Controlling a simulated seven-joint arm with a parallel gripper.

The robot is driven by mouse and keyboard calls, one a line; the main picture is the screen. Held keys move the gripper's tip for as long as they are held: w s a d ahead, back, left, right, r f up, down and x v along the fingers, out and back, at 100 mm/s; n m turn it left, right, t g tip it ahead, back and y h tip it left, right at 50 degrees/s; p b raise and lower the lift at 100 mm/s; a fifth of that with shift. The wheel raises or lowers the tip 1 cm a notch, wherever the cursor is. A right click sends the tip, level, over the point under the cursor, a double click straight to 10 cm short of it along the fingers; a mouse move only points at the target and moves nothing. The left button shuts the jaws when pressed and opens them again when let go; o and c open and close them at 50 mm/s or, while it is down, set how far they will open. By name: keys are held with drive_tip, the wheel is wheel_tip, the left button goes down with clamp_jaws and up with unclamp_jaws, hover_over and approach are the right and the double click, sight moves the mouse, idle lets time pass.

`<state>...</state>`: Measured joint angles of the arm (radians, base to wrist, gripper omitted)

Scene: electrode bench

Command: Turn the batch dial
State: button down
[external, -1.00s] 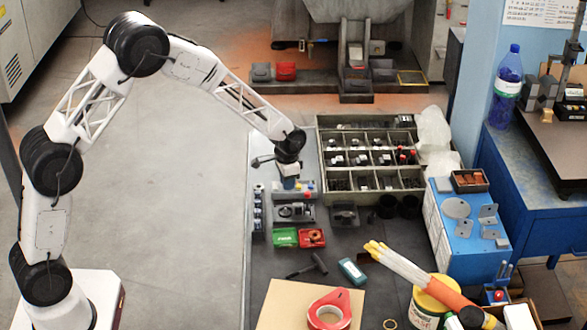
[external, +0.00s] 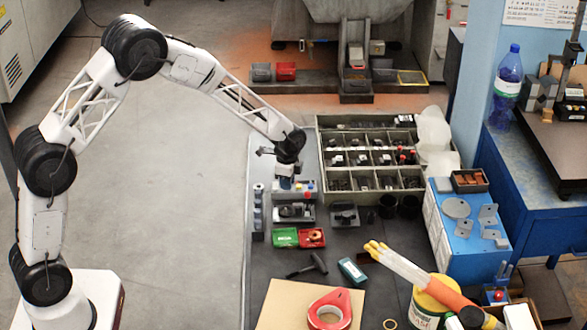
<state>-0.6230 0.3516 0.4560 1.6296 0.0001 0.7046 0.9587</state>
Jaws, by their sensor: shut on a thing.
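My gripper (external: 286,183) points straight down at the left part of a small grey control panel (external: 306,196) on the dark bench. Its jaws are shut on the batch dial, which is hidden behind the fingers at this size. Small blue, yellow and red buttons show on the panel just to the right of the fingers. The dial's markings and angle cannot be read.
A grey tray of dark parts (external: 295,212) lies just in front of the panel, with green (external: 284,237) and red (external: 312,237) bins nearer. A compartment crate (external: 370,157) stands close on the right. A black hammer-like tool (external: 309,266) lies nearer the camera.

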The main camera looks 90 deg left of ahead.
drive_tip(key=shift+m, duration=0.3)
drive_tip(key=c, duration=1)
unclamp_jaws()
drive_tip(key=shift+r, duration=0.1)
drive_tip(key=shift+r, duration=3.8)
drive_tip(key=shift+d+r, duration=0.1)
